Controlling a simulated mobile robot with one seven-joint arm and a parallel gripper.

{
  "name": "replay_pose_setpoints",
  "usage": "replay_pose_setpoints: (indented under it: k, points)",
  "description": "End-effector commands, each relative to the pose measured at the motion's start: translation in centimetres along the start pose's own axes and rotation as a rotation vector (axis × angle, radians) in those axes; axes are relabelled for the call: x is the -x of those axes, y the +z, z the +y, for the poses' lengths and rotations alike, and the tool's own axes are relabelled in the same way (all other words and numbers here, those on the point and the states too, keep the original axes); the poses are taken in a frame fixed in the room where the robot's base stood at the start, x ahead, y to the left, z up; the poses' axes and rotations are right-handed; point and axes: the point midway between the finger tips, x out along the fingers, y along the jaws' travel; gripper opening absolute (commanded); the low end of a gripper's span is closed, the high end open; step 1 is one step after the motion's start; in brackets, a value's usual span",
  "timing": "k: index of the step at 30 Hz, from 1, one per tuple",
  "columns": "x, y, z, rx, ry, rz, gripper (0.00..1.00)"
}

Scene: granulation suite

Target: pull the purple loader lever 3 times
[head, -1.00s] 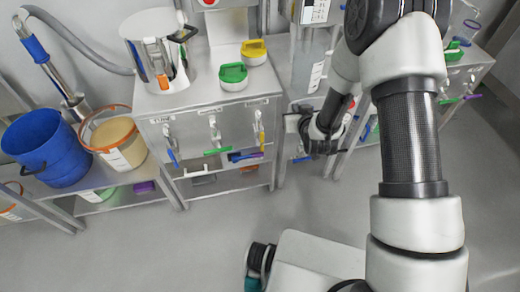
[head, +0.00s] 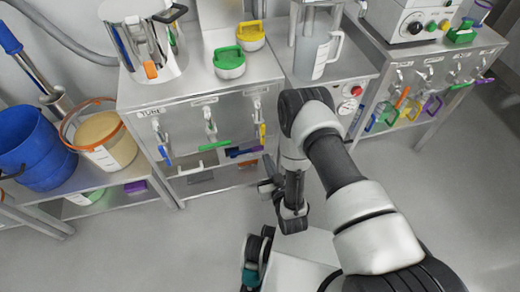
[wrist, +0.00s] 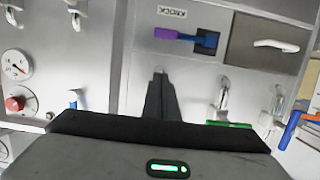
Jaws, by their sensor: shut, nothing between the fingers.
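A purple handle (head: 251,150) with a blue part beside it sits low on the front of the left steel cabinet; it also shows in the wrist view (wrist: 165,33), beside a dark recess under a label. Another purple handle (head: 485,80) hangs on the right bench's front. I cannot read which one is the loader lever. My gripper (wrist: 160,92) is shut and empty, its narrow dark fingers pointing toward the cabinet front. They appear apart from the purple handle. In the head view my gripper is small and partly hidden by my wrist, in front of the left cabinet.
The left cabinet (head: 183,118) also has blue (head: 165,153), green (head: 214,145) and yellow (head: 262,132) handles close by. A red knob (head: 356,90) is right of it. A blue bucket (head: 40,150) stands on a low shelf at left. The floor in front is free.

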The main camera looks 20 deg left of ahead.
Motion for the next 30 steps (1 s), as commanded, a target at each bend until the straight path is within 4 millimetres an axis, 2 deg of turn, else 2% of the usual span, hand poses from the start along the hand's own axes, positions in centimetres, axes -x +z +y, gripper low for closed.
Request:
replay_pose_setpoints:
  k: [8,11,23,25,30]
  points:
    - [-0.8,0.1,0.0,0.000,0.000,0.000,0.00]
    - [-2.2,0.1,0.0,0.001,0.000,0.003,0.00]
    - [-10.5,0.1,0.0,0.000,0.000,0.003,0.00]
    - [-10.5,1.9,0.0,0.001,0.000,-0.004,0.00]
    - [-10.9,3.5,0.1,0.001,0.001,-0.002,0.00]
